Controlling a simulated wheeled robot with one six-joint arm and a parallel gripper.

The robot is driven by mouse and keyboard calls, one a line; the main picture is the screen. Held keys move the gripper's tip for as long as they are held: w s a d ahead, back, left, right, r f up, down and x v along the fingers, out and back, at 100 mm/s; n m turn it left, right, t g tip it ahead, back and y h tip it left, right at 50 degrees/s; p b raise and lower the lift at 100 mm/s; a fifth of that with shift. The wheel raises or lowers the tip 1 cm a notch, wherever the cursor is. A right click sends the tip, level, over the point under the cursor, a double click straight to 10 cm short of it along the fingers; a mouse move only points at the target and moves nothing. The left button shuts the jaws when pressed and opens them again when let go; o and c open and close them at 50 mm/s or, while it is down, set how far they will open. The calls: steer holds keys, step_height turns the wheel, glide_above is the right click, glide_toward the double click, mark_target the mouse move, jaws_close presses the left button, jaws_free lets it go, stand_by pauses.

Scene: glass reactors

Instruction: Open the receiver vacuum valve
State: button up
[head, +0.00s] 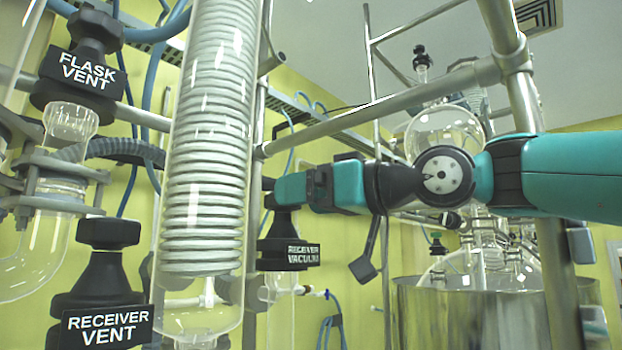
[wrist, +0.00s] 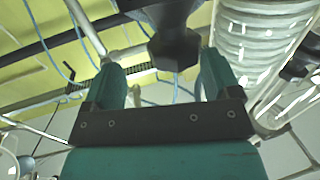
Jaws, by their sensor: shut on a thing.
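The receiver vacuum valve (head: 284,230) is a black valve with a white-lettered "RECEIVER VACUUM" label, just right of the coiled glass condenser in the head view. My teal gripper (head: 272,193) reaches in from the right at the height of its knob and hides the top of it. In the wrist view the dark, faceted knob (wrist: 174,48) shows between the two teal fingers of my gripper (wrist: 160,72). My gripper is shut on this knob. The exact contact of the fingertips is hard to see.
The coiled condenser (head: 205,150) stands close left of my gripper. The flask vent valve (head: 85,70) and receiver vent valve (head: 105,290) are farther left. A metal rail (head: 385,107) crosses above my arm, and a steel vessel (head: 470,315) stands at right.

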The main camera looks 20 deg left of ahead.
steer(key=shift+w+d+r+n+g+p, duration=0.1)
steer(key=shift+w+r+n+g+p, duration=0.2)
steer(key=shift+g+p, duration=0.35)
steer(key=shift+w+d+f+n+g+p, duration=0.15)
steer(key=shift+n+g+p, duration=0.35)
steer(key=shift+p, duration=0.3)
steer(key=shift+w+d+r+n+g+p, duration=0.15)
steer(key=shift+r+n+g+p, duration=0.15)
steer(key=shift+g+p, duration=0.4)
steer(key=c, duration=0.4)
steer(key=shift+s+n+g+p, duration=0.1)
steer(key=shift+n+g+p, duration=0.3)
steer(key=shift+g+p, duration=0.4)
steer(key=shift+c, duration=1.4)
steer(key=g+p, duration=0.1)
steer(key=n+g+p, duration=0.1)
steer(key=p, duration=0.1)
steer(key=shift+s+a+n, duration=0.2)
steer(key=shift+a+n, duration=0.1)
steer(key=shift+f+g+p, duration=0.3)
steer(key=shift+g+p, duration=0.05)
steer(key=shift+p, duration=0.15)
steer(key=o, duration=0.8)
steer(key=shift+w+a+f, duration=0.1)
steer(key=shift+f, duration=0.05)
steer(key=shift+o, duration=0.2)
steer(key=shift+f, duration=0.1)
